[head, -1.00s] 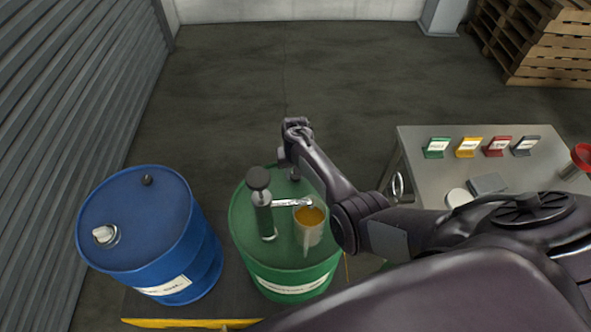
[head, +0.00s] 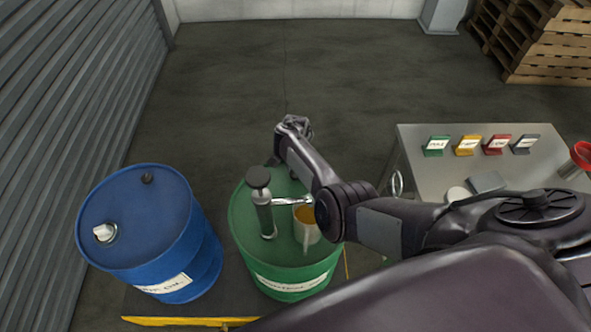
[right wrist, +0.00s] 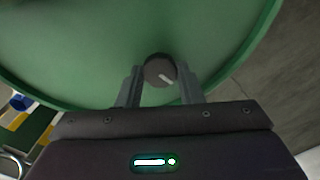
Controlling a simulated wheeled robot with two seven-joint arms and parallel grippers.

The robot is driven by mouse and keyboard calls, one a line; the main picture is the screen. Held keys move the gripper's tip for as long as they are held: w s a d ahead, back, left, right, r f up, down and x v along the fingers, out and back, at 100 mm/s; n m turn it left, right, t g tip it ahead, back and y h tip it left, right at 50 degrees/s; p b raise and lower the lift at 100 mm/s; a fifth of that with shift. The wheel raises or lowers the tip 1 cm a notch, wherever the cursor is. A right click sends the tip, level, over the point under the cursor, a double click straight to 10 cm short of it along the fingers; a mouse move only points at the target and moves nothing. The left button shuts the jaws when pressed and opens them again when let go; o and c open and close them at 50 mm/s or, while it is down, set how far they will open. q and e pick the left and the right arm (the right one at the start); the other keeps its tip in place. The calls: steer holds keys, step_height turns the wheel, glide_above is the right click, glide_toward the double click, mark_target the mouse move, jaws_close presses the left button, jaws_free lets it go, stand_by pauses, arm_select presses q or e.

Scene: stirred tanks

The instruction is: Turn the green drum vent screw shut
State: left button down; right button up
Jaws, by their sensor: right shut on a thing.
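The green drum (head: 245,220) stands upright right of the blue drum. Its vent screw (right wrist: 160,71) is a dark round knob with a white mark, near the rim in the right wrist view. My right gripper (right wrist: 159,76) has one finger on each side of the knob and is shut on it. In the head view my right arm reaches over the far side of the drum top and hides the vent screw. My left gripper is not in view.
A hand pump (head: 263,205) with a spout stands on the green drum, beside a mug (head: 303,232) of amber liquid partly behind my arm. The blue drum (head: 150,225) stands left. A grey table (head: 415,165) with coloured label stands is at right.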

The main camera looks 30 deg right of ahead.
steer(key=shift+m, duration=0.5)
steer(key=o, duration=1)
steer(key=shift+c, duration=0.2)
step_height(320, 180, up, 8)
steer(key=shift+f+p, duration=0.1)
steer(key=shift+p, duration=0.8)
